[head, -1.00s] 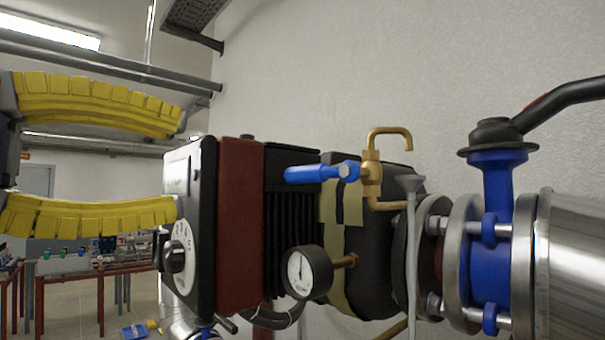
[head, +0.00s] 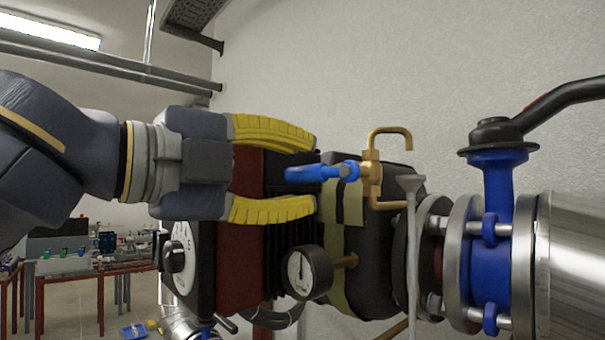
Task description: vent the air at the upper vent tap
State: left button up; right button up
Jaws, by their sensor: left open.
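The upper vent tap (head: 371,173) is brass with a hooked spout, at the middle right in the head view. Its blue lever handle (head: 321,172) points left from the brass body, roughly level. My left gripper (head: 316,172) comes in from the left with its two yellow fingers spread, one above and one below the handle's line. The handle's left end shows between the fingertips; I see no contact. I cannot tell the depth gap. My right gripper is not in view.
A pressure gauge (head: 308,272) sits just below the tap. A blue valve (head: 491,235) with a black lever and steel pipe (head: 574,270) fill the right. A dark red and black unit lies behind my gripper.

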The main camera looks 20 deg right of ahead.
pick_arm(q)
jog(key=shift+w+d, duration=0.3)
jog(key=shift+d, duration=0.35)
grip_shut()
